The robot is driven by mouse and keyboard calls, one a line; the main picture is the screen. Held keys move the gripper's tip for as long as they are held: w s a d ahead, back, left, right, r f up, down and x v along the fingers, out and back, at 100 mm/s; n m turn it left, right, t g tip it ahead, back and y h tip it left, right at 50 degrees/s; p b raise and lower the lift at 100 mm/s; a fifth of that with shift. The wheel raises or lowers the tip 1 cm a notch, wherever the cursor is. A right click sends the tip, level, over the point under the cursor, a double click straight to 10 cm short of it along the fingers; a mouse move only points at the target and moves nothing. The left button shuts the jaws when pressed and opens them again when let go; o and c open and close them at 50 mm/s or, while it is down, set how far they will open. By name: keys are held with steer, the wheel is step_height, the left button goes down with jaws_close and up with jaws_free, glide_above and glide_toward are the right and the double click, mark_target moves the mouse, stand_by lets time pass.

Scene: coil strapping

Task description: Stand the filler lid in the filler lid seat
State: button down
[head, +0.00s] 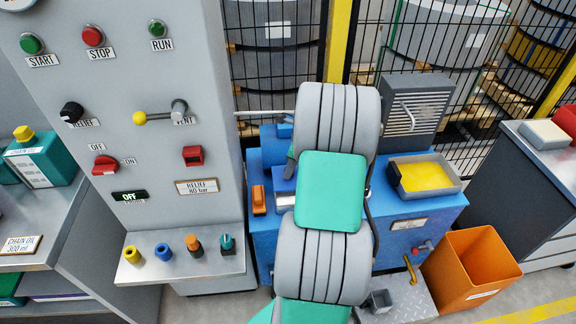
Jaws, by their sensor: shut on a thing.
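My arm, in grey and green links, reaches up the middle of the head view over the blue machine (400,212). It covers the middle of that machine. My gripper is hidden behind the arm, so its fingers and anything in them do not show. I cannot make out the filler lid. I cannot identify the filler lid seat either; it may be behind my arm. An open grey tray (451,189) with a yellow filling sits on the machine's right top.
A grey control panel (140,215) with buttons and levers stands left. Below it is a shelf (190,270) with several coloured knobs. An orange bin (467,268) stands right, and a small grey box (379,301) on the tread plate. Mesh fencing (380,55) closes the back.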

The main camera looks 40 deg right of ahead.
steer(key=shift+r+p, duration=0.15)
steer(key=shift+p, duration=0.3)
step_height(320, 180, down, 6)
steer(key=shift+b, duration=1.2)
steer(key=shift+p, duration=0.75)
steer(key=shift+f, duration=0.25)
steer(key=shift+f+b, duration=0.55)
steer(key=shift+f, duration=0.3)
steer(key=c, duration=1)
jaws_free()
steer(key=shift+c, duration=0.2)
